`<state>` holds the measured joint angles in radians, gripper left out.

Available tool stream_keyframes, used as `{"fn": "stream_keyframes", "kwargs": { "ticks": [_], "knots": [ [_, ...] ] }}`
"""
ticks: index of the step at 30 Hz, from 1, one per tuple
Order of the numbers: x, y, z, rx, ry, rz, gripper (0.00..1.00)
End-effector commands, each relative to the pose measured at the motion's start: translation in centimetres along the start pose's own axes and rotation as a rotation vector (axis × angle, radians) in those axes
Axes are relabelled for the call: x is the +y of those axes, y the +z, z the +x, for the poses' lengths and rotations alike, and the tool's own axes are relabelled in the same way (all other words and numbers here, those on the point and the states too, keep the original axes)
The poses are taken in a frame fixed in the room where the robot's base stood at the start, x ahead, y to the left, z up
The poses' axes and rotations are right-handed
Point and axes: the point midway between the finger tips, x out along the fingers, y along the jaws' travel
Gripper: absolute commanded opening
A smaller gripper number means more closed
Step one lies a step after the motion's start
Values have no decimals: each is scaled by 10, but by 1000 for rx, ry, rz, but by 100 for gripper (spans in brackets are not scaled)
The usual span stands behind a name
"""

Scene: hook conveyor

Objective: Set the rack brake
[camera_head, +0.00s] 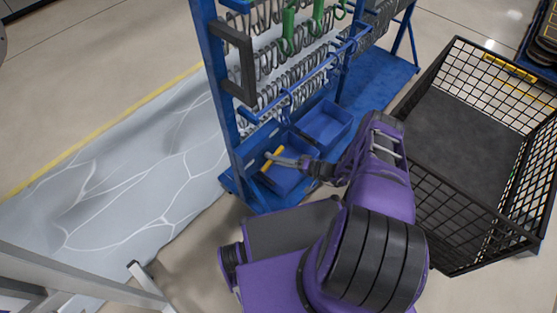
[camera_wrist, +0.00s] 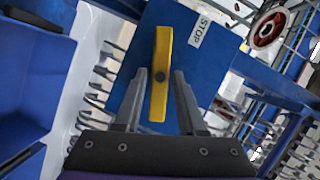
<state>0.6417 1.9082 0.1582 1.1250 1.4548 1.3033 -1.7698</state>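The brake is a yellow lever (camera_wrist: 163,45) with a dark pivot dot, on a blue plate (camera_wrist: 143,40). A white STOP label (camera_wrist: 199,31) is to the right of its top end. In the wrist view the lever stands nearly upright. In the head view the lever (camera_head: 273,158) is low on the blue rack (camera_head: 226,105). My gripper (camera_wrist: 160,73) is open, its two fingers on either side of the lever's lower part. I cannot tell whether a finger touches it. In the head view my gripper (camera_head: 283,162) reaches in from the right.
Blue bins (camera_head: 325,122) sit on the rack beside my gripper. Metal hooks and green hooks (camera_head: 289,30) hang above. A black wire cage (camera_head: 455,235) stands to the right of my arm.

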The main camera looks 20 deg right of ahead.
Motion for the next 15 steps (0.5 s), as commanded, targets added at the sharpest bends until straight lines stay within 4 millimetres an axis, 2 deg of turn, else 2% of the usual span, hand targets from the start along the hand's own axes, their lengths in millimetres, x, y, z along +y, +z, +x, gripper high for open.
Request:
{"fn": "stream_keyframes", "kwargs": {
  "ticks": [1, 6, 15],
  "knots": [
    [0, 0, 0, 0, 0, 0, 29],
    [0, 0, 0, 0, 0, 0, 0],
    [1, 0, 0, 1, -10, 24, 0]
  ]
}}
